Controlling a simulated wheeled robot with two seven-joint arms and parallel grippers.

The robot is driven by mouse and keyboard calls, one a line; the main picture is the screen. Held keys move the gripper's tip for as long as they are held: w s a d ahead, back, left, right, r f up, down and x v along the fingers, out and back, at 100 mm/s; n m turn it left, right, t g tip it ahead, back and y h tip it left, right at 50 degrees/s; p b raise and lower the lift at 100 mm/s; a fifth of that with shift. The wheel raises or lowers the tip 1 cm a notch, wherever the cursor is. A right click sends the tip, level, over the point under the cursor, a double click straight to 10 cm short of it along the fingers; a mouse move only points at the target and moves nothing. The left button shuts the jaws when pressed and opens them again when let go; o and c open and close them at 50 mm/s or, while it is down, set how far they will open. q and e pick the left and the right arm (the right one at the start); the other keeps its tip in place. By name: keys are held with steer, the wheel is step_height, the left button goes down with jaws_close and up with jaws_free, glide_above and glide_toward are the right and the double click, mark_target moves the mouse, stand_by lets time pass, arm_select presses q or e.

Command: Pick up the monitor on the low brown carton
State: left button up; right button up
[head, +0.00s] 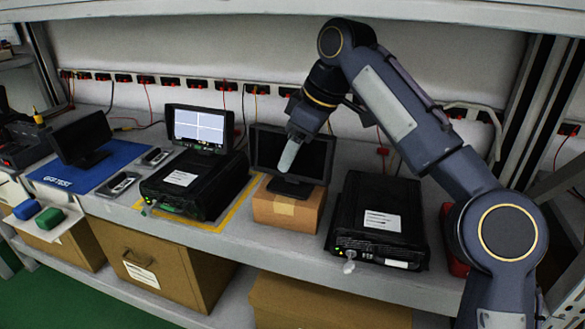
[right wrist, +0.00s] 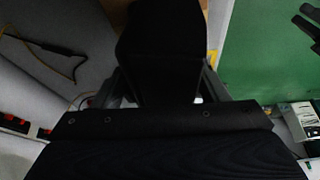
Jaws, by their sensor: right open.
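The black monitor (head: 318,158) stands upright on the low brown carton (head: 300,215), on its dark foot (head: 290,187). Its screen is dark. My right gripper (head: 288,158) is in front of the screen in the head view and hides part of it; one pale finger shows, pointing down. The right gripper is open. In the right wrist view large black shapes fill the middle and bottom, with finger parts (right wrist: 168,85) at either side. I cannot tell there whether the fingers touch the monitor. My left gripper is out of view.
Black equipment boxes stand left (head: 192,187) and right (head: 375,220) of the carton. A lit monitor (head: 200,128) stands behind the left box. Another dark monitor (head: 82,138) is on the blue mat (head: 70,180). Sockets and cables line the back wall; an upper shelf (head: 240,14) hangs overhead.

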steer(key=shift+c, duration=0.4)
jaws_close()
